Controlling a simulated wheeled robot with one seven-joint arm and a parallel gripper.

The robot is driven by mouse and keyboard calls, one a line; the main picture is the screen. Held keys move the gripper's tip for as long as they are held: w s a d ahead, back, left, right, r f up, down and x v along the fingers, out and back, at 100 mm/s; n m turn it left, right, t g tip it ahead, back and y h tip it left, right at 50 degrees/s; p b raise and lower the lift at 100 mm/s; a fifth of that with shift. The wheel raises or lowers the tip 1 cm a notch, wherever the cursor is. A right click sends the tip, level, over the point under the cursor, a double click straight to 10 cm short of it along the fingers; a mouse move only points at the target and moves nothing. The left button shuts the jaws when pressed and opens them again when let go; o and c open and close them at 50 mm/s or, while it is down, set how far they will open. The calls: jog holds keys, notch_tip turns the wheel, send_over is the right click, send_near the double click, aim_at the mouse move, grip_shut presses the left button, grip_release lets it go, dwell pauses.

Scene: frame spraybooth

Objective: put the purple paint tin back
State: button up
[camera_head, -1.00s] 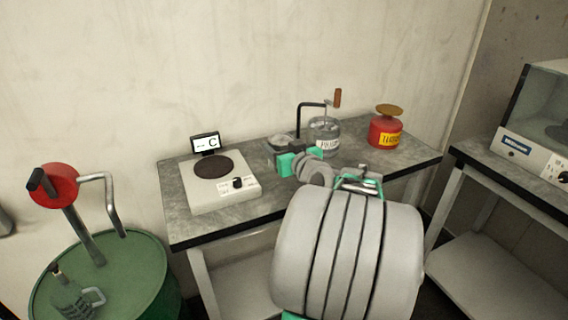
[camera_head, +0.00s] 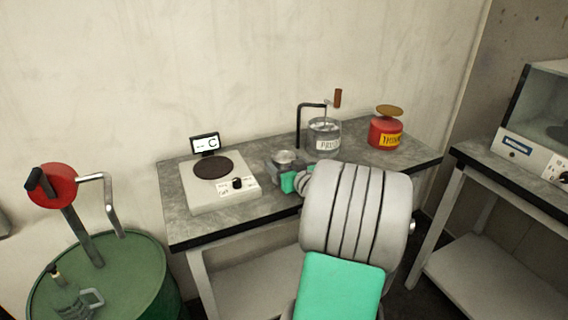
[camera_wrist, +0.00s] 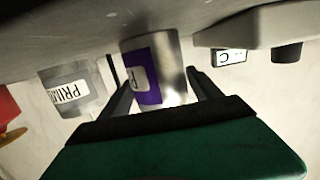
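The purple paint tin (camera_wrist: 145,75) is a metal can with a purple label. It appears upside down in the wrist view, between the two fingers of my gripper (camera_wrist: 160,88), which are close against its sides. In the head view the tin (camera_head: 285,156) shows mainly its grey top, right of the scale. My gripper (camera_head: 286,167) is around it there, partly hidden by my wrist. I cannot tell whether the tin's base touches the bench (camera_head: 188,229).
A white scale (camera_head: 221,187) with a dark round plate stands left of the tin. A primer tin (camera_head: 324,140) by a black bent stand (camera_head: 298,122), and a red thinner can (camera_head: 384,133), stand to the right. A green drum (camera_head: 135,280) is at lower left.

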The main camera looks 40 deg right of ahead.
jog(key=shift+o, duration=1.1)
jog(key=shift+r, duration=0.2)
jog(key=v, duration=1.2)
jog(key=shift+a+b, duration=0.1)
jog(key=shift+b, duration=0.2)
jog(key=shift+f, duration=0.1)
